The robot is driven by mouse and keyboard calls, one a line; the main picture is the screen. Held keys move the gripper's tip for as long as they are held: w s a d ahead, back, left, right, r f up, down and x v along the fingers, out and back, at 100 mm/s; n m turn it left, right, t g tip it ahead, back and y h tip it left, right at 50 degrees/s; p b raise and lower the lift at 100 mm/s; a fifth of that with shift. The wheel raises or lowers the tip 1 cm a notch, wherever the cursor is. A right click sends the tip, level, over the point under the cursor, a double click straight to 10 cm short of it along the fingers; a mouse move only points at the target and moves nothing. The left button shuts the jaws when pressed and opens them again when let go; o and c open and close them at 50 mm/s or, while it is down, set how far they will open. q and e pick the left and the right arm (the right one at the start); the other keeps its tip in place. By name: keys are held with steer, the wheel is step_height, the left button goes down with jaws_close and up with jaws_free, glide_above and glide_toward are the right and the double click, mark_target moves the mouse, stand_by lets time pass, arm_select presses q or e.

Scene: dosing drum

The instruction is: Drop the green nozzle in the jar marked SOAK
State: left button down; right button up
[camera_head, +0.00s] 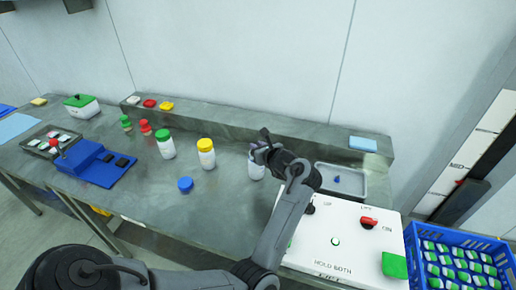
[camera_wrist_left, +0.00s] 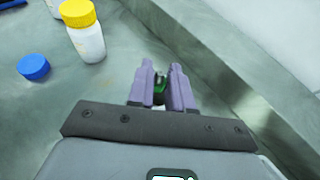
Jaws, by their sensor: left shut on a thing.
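My left gripper (camera_head: 262,147) is shut on a small green piece, which looks like the green nozzle (camera_wrist_left: 160,91), between its purple fingertips. In the head view the gripper is over or just in front of a white jar (camera_head: 256,171) with no lid showing; its mouth is hidden by the gripper. I cannot tell whether the nozzle is inside the jar's mouth or above it. A yellow-lidded jar (camera_head: 206,153) and a green-lidded jar (camera_head: 165,145) stand to the left. No SOAK marking is readable on any jar. My right gripper is not in view.
A loose blue lid (camera_head: 185,184) lies on the bench, also seen in the left wrist view (camera_wrist_left: 33,67). A grey tray (camera_head: 357,190) with a small blue piece (camera_head: 337,180) is at the right. A white control panel (camera_head: 345,240) is in front. A raised ledge (camera_head: 230,122) runs behind.

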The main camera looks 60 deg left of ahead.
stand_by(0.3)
arm_select(q)
steer(key=shift+c, duration=2.4)
jaws_free()
step_height(320, 180, up, 8)
steer(key=p, duration=0.2)
